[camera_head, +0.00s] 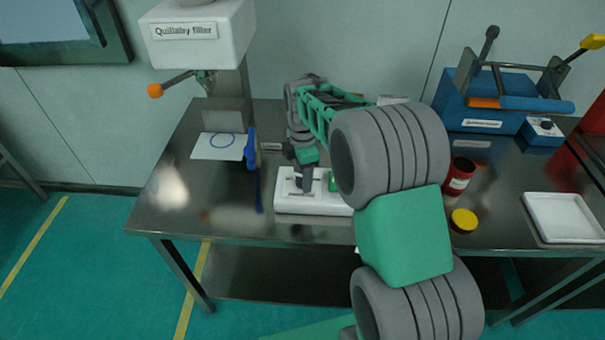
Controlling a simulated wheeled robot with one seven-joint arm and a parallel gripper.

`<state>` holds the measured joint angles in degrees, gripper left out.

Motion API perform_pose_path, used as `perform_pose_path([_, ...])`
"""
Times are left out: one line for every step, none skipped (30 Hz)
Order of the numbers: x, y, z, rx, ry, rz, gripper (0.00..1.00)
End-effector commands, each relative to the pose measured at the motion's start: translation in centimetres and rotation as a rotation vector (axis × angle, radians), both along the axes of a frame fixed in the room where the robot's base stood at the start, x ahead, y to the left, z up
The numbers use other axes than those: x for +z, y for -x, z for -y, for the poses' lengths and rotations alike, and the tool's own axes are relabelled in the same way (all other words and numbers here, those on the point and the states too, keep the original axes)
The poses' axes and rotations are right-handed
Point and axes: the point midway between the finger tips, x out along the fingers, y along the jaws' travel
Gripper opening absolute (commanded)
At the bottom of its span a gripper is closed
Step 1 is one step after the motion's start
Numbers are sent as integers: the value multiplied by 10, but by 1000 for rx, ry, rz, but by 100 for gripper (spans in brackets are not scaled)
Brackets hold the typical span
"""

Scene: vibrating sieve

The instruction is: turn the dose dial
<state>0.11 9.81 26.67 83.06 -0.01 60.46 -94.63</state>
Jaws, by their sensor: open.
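A low white box (290,205) lies near the front edge of the metal table. My gripper (307,184) points down at the top of this box, and my arm comes in from the front right above it. The jaws are open. The dial is not clearly visible; my gripper covers part of the box's top, and the label on its front is too small to read. I cannot tell whether the fingers touch anything. A green part (333,181) shows beside the gripper at the box's right, partly hidden by my arm.
The Quillaby filler (200,40) with an orange-tipped lever stands at the back left. A blue tool (251,150) is left of the box. A red jar (458,176), a yellow lid (463,220), a white tray (565,218) and a blue machine (480,115) are to the right.

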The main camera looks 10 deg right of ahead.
Motion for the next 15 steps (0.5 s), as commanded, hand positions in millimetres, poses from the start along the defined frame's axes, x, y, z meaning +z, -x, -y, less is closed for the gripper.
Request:
perform_pose_path([0,0,0,0,0,0,57])
perform_pose_path([0,0,0,0,0,0,54])
perform_pose_path([0,0,0,0,0,0,51])
perform_pose_path([0,0,0,0,0,0,49])
perform_pose_path([0,0,0,0,0,0,46])
perform_pose_path([0,0,0,0,0,0,43])
perform_pose_path([0,0,0,0,0,0,40])
perform_pose_path([0,0,0,0,0,0,38])
perform_pose_path([0,0,0,0,0,0,35])
perform_pose_path([0,0,0,0,0,0,32])
perform_pose_path([0,0,0,0,0,0,30])
perform_pose_path([0,0,0,0,0,0,27])
perform_pose_path([0,0,0,0,0,0,24])
perform_pose_path([0,0,0,0,0,0,22])
perform_pose_path([0,0,0,0,0,0,18])
